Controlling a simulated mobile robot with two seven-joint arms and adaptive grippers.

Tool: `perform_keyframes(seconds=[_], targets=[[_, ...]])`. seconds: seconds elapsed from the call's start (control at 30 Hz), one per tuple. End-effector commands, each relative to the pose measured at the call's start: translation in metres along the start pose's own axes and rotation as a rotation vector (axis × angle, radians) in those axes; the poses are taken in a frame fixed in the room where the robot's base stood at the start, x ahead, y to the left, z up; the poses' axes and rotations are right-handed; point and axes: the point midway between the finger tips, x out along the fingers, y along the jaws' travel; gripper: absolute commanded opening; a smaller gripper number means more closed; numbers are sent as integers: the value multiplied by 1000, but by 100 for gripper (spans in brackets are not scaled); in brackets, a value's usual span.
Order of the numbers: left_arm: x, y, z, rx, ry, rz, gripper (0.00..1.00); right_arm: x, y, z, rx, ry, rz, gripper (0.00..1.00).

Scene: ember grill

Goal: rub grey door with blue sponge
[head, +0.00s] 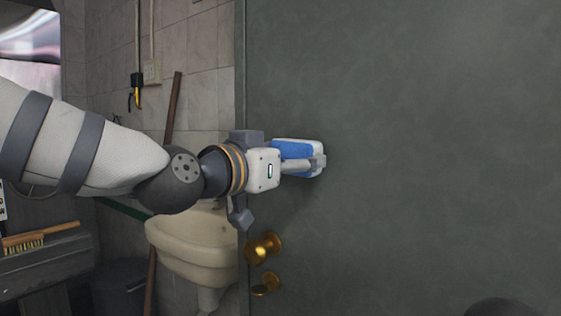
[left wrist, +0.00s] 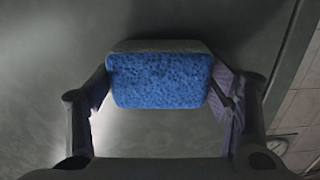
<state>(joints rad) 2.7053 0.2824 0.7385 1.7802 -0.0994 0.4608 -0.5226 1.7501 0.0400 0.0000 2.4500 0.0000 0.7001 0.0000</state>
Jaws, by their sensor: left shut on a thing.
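The grey door (head: 430,130) fills the right half of the head view and lies behind the sponge in the left wrist view (left wrist: 160,22). The blue sponge (head: 291,150) has a pale layer on its far side and is close to the door's left part, above the brass knob. My left gripper (head: 312,165) is shut on it, with a finger on each side in the left wrist view. The blue face of the sponge (left wrist: 160,80) faces the wrist camera and the pale side faces the door. Whether it touches the door I cannot tell. My right gripper is not in view.
A brass knob (head: 263,248) and a smaller brass fitting (head: 266,284) stick out from the door below my left gripper. A sink (head: 190,245) stands left of the door. A brush (head: 38,238) lies at the far left. The door's right part is clear.

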Motion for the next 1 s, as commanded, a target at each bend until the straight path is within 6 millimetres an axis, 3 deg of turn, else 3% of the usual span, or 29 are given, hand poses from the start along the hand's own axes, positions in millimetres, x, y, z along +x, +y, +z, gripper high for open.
perform_keyframes(seconds=[0.53,0.77,1.0], targets=[[0,48,-2,3,-1,4,50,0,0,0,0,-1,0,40],[0,58,-2,2,-1,2,50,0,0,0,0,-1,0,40],[2,86,-4,4,-1,4,50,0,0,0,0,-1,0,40]])
